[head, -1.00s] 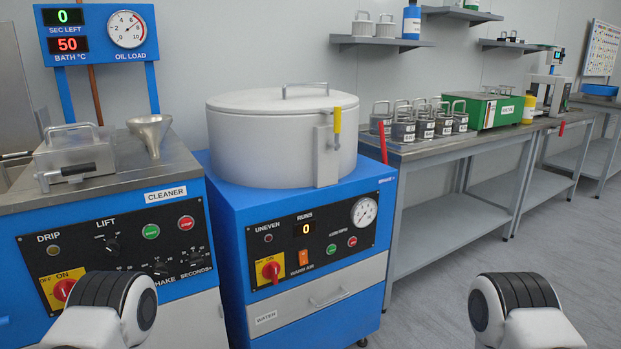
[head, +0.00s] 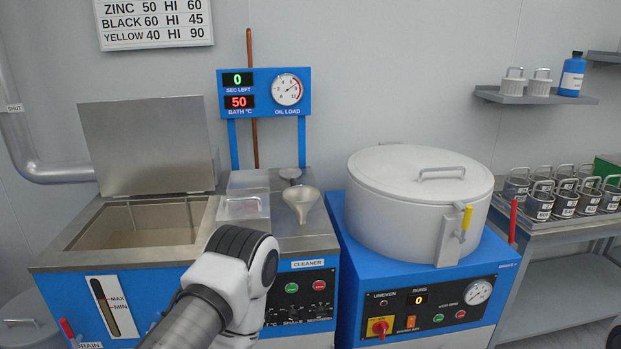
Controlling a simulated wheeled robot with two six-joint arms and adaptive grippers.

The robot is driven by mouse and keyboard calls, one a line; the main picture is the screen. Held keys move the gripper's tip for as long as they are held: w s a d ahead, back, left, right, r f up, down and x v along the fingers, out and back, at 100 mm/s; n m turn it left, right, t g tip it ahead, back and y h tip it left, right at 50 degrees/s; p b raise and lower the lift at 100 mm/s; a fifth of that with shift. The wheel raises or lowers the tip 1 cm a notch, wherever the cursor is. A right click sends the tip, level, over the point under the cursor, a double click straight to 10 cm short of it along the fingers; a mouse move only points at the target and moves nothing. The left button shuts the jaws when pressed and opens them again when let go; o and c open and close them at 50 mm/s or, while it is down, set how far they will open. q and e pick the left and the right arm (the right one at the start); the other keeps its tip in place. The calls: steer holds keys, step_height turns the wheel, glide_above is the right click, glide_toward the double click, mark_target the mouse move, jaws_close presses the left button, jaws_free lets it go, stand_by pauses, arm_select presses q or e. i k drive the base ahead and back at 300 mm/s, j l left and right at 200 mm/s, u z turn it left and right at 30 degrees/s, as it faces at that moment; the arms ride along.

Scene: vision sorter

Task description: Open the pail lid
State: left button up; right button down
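A grey round pail with a lid (head: 22,322) stands at the bottom left, beside the blue cleaner cabinet. Its lid looks shut and has a thin loop handle on top. The frame's left and bottom edges cut off part of it. Part of my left arm crosses the lower middle, in front of the cleaner cabinet. Its gripper does not show. My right gripper is not in view either. I see neither gripper near the pail.
The cleaner tank (head: 140,220) has its metal lid raised. A red-handled drain lever (head: 68,330) sticks out at the cabinet's lower left, near the pail. A funnel (head: 300,200) stands on the cleaner top. A white drum machine (head: 400,205) with its lid shut stands to the right.

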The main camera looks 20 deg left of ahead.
mark_target(26, 320)
steer(key=u, duration=2.3)
steer(key=i+j+z, duration=0.25)
steer(key=z, duration=0.15)
steer(key=i+j+z, duration=0.75)
steer(key=j, duration=0.15)
steer(key=k, duration=0.1)
